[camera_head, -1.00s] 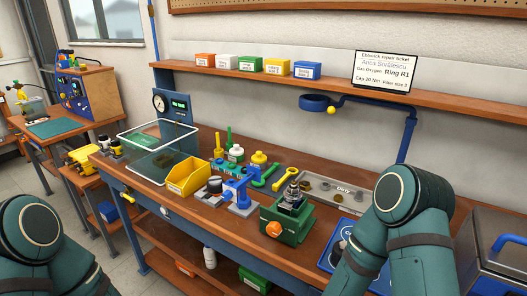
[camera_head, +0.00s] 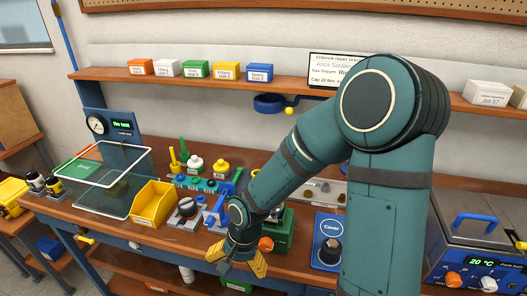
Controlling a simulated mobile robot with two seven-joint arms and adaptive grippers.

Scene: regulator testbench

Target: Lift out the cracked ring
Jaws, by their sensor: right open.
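My right gripper (camera_head: 243,266) hangs open at the front edge of the bench, below and left of the green vise. Its yellow fingertip pads show. The green vise (camera_head: 283,232), with an orange knob (camera_head: 266,244), stands behind my right forearm, which covers its top and anything held there. I cannot make out the cracked ring. A blue mat marked "Cover" (camera_head: 328,226) lies to the right of the vise with a dark round part (camera_head: 330,250) on it. My left gripper is out of view.
A yellow bin (camera_head: 153,206), a clear-walled box (camera_head: 112,185) and a blue clamp stand (camera_head: 216,212) stand on the bench (camera_head: 185,240). A steel tank (camera_head: 480,255) is at the right. The grey tray (camera_head: 325,190) behind is partly covered by my arm.

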